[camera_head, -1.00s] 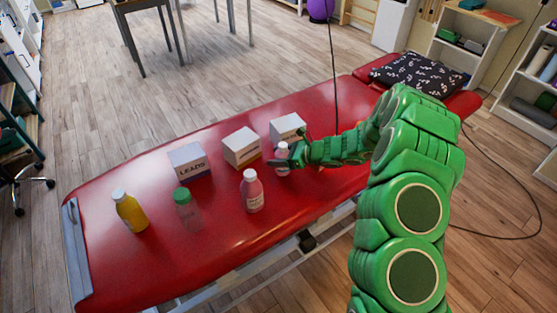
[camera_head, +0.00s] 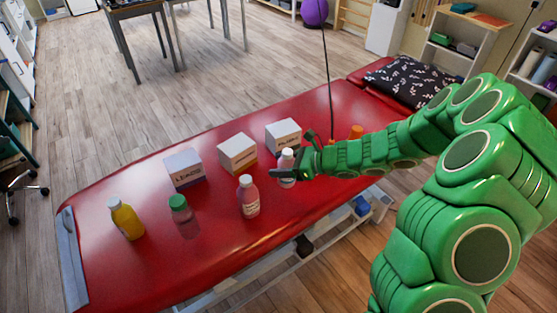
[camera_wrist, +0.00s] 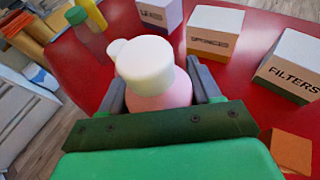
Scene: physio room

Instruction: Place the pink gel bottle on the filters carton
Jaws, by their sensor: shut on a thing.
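My gripper (camera_head: 290,174) is shut on a bottle (camera_head: 287,167) with a white cap and a pale pink body. In the wrist view the held bottle (camera_wrist: 160,85) stands upright between the fingers, its cap toward the camera. I cannot tell whether its base touches the red couch. The white filters carton (camera_head: 283,136) is just behind it; its lettering "FILTERS" shows in the wrist view (camera_wrist: 292,68), right of the gripper. The carton's top is bare. Another pink bottle (camera_head: 249,197) with a white cap stands on the couch to the left of my gripper.
The red couch (camera_head: 150,270) also bears a middle carton (camera_head: 238,155), the leads carton (camera_head: 184,170), a green-capped bottle (camera_head: 183,217) and a yellow bottle (camera_head: 126,220). An orange object (camera_head: 356,131) lies beyond my arm. A patterned pillow (camera_head: 412,78) is at the far end.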

